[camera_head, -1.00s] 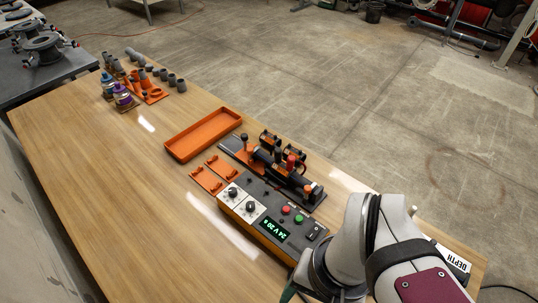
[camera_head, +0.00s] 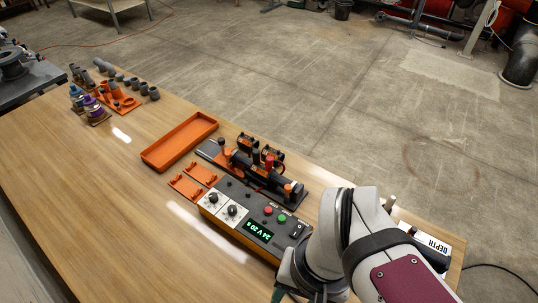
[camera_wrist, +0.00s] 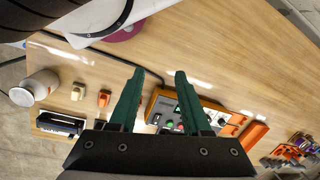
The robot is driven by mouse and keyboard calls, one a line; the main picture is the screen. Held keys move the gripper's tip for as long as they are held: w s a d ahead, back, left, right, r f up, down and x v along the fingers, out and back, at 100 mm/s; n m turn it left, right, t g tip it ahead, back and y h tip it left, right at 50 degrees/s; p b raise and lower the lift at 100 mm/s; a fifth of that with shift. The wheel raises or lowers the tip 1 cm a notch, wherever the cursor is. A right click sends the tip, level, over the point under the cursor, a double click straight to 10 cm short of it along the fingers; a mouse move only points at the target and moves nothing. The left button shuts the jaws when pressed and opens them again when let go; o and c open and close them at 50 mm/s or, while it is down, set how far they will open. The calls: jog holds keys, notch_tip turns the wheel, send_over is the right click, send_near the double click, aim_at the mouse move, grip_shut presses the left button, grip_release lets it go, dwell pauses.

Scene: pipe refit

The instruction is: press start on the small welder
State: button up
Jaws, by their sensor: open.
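The small welder (camera_head: 222,222) is a grey-topped box with orange sides on the wooden bench. Its top carries two white-dialled knobs, a lit green display (camera_head: 258,231), a red button (camera_head: 268,210) and a green button (camera_head: 282,218). My gripper (camera_wrist: 159,72) is open and empty, with two teal fingers apart. In the head view only a bit of teal shows at the bottom edge beside my arm; the fingertips are hidden there.
Behind the welder stands a dark clamp rig (camera_head: 262,178). An orange tray (camera_head: 180,142) and small orange holders (camera_head: 187,188) lie to its left. A box marked DEPTH (camera_head: 436,243) is right of my arm. The bench's left half is mostly clear.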

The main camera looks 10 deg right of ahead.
grip_shut()
dwell(1.4)
